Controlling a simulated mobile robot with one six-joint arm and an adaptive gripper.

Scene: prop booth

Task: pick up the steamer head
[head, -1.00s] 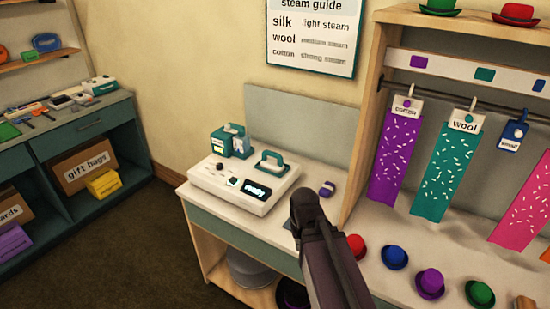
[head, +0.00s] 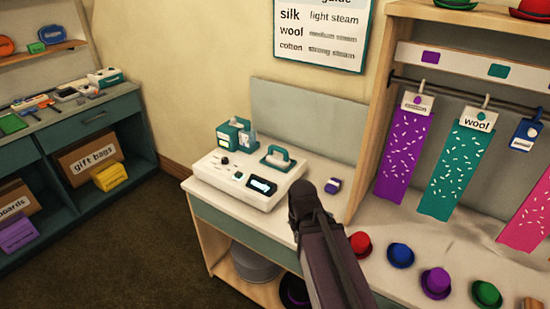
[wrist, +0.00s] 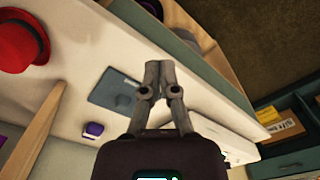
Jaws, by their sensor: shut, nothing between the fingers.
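The steamer head (head: 277,157) is a teal, iron-like piece with a looped handle. It rests on top of the white steamer base (head: 226,178), beside a dark display. My gripper (wrist: 159,66) shows in the wrist view with its fingers together and nothing between them. It is above the counter (wrist: 90,75), apart from the steamer. In the head view my arm reaches over the counter to the right of the steamer base, and its fingers cannot be made out. The steamer head cannot be made out in the wrist view.
A teal holder (head: 236,135) stands behind the steamer base. A small purple item (head: 332,186) lies right of it. A blue-grey plate (wrist: 115,90) lies flat on the counter. Several hats, including a red one (head: 360,244), sit further right, below hanging fabric swatches (head: 456,170).

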